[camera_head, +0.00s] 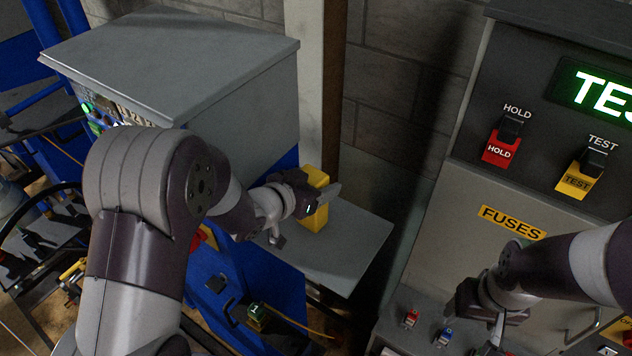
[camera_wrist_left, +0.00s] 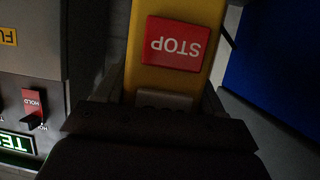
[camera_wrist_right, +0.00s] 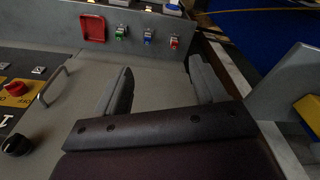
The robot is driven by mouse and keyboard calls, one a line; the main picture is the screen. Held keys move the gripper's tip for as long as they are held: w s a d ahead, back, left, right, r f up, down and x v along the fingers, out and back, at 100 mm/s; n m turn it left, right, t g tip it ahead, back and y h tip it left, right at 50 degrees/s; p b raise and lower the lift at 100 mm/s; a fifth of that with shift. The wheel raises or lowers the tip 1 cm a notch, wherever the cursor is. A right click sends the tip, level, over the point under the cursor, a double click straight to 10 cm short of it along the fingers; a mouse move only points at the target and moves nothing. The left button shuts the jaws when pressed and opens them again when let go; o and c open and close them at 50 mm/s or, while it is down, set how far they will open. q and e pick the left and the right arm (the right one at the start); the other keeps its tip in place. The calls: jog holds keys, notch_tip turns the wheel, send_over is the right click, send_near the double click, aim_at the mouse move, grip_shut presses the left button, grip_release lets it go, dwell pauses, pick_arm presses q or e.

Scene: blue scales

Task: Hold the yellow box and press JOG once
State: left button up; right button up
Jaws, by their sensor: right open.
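The yellow box (camera_head: 318,213) stands at the grey shelf (camera_head: 350,245), partly covered by my left gripper (camera_head: 305,213). In the left wrist view the yellow box (camera_wrist_left: 136,77) has a red STOP button (camera_wrist_left: 175,44), seen upside down. A grey button (camera_wrist_left: 165,98) sits nearer my gripper; its lettering is too dark to read, so I cannot tell whether it is JOG. My left fingers flank the box; whether they touch it is unclear. My right gripper (camera_wrist_right: 163,88) is open and empty, over the grey cabinet front at the right, away from the box.
A blue and grey console (camera_head: 180,60) stands behind my left arm. At right is a cabinet with a red HOLD switch (camera_head: 500,148), a yellow TEST switch (camera_head: 576,180) and a FUSES label (camera_head: 512,222). Small coloured switches (camera_wrist_right: 148,37) and a handle (camera_wrist_right: 54,87) lie near my right gripper.

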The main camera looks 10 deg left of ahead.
jog(key=shift+s, duration=0.1)
grip_shut()
dwell(1.4)
